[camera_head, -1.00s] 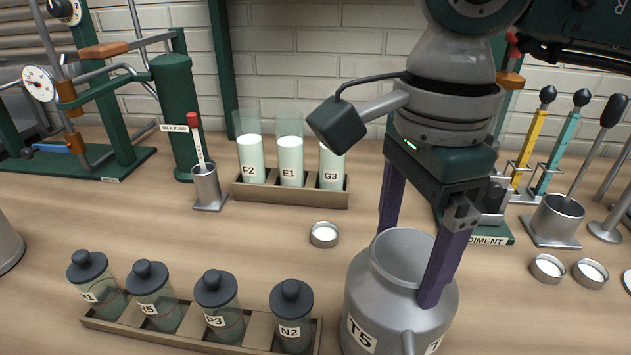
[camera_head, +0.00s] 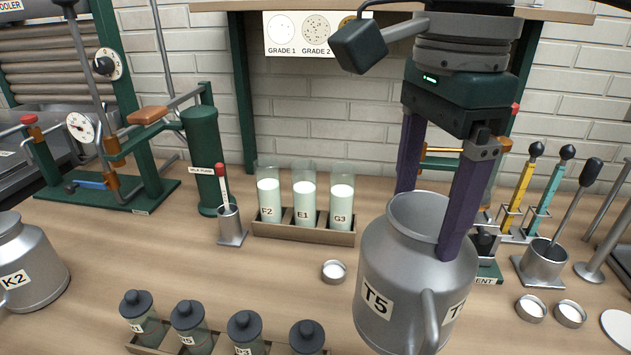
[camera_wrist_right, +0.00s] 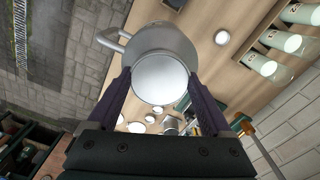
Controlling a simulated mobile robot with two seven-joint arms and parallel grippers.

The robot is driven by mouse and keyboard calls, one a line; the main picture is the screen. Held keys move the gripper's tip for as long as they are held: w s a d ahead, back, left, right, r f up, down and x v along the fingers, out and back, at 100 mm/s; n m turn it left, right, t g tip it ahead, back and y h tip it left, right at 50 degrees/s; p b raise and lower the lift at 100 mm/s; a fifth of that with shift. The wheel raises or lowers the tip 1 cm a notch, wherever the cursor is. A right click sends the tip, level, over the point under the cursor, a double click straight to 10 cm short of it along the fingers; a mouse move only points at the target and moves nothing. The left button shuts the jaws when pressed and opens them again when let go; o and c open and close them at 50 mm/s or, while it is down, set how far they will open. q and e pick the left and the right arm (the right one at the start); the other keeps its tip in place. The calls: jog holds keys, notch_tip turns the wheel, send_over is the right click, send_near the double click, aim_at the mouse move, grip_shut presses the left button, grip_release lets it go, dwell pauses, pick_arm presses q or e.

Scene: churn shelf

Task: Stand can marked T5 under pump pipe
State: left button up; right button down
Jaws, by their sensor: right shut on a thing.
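The grey metal can marked T5 (camera_head: 395,305) is upright at the right of centre in the head view. My right gripper (camera_head: 425,215) comes down from above, with its two purple fingers shut on the can's neck. The can appears raised above the table; its base is partly cut off. The wrist view shows the can's round mouth (camera_wrist_right: 161,79) between the fingers. The green pump (camera_head: 207,160), labelled MILK PUMP, stands at the back left with grey pipework; which pipe end is its outlet is unclear. My left gripper is not in view.
A rack of milk tubes (camera_head: 303,228) stands behind and left of the can. A row of dark-lidded jars (camera_head: 245,335) is at the front. Can K2 (camera_head: 30,270) stands far left. Small dishes and tools crowd the right. The table between pump and jars is mostly clear.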

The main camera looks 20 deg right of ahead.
pick_arm(q)
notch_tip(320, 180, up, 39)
jog(key=p, duration=3.7)
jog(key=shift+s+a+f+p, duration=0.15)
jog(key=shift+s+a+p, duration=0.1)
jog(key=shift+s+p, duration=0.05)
pick_arm(e)
jog(key=s+a+r+n, duration=0.1)
jog(key=r+n, duration=0.5)
jog(key=r, duration=0.9)
jog(key=s+a+r+n, duration=0.2)
jog(key=r+n, duration=0.5)
jog(key=r, duration=0.9)
jog(key=s+a+r+n, duration=0.2)
jog(key=r+n, duration=0.5)
jog(key=r, duration=0.9)
jog(key=shift+s+r, duration=0.25)
jog(key=shift+s, duration=0.6)
jog(key=shift+w, duration=0.1)
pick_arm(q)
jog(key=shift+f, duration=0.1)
